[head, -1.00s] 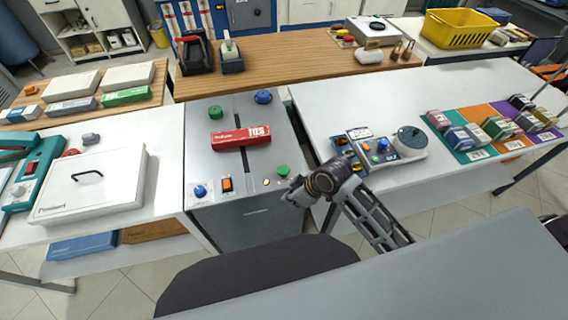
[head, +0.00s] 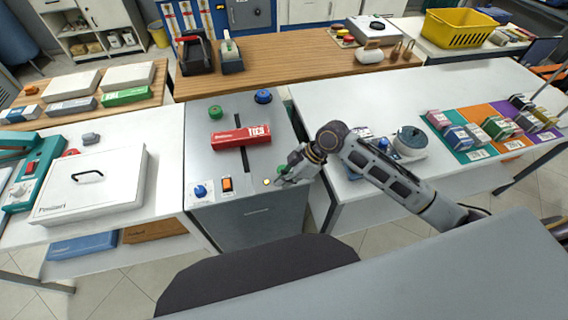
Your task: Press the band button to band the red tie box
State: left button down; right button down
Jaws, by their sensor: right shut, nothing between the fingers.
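The red tie box (head: 241,136) lies flat across the dark slot on top of the grey banding machine (head: 225,112). The machine's front edge carries a blue knob (head: 201,191), an orange rocker switch (head: 227,184) and a small yellow light or button (head: 267,182). My left gripper is out of view.
Green (head: 215,112) and blue (head: 263,96) knobs stand at the machine's back. A white lidded case (head: 92,184) sits on the left table. A small device with a round grey top (head: 411,137) stands on the right table, partly behind my right arm.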

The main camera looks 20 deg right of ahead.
jog(key=w+d+r+n+y, duration=0.1)
jog(key=w+d+r+n, duration=0.1)
jog(key=w+d+r, duration=0.5)
jog(key=shift+w+d+r+y, duration=0.4)
jog(key=shift+w+d, duration=0.3)
jog(key=shift+d, duration=0.2)
jog(key=shift+a, duration=0.1)
jog(key=p+x, duration=0.1)
jog(key=x, duration=0.8)
notch_tip(320, 180, down, 3)
jog(key=shift+a+p, duration=0.2)
jog(key=shift+p, duration=0.35)
jog(key=shift+w+f, duration=0.1)
jog(key=shift+f, duration=0.8)
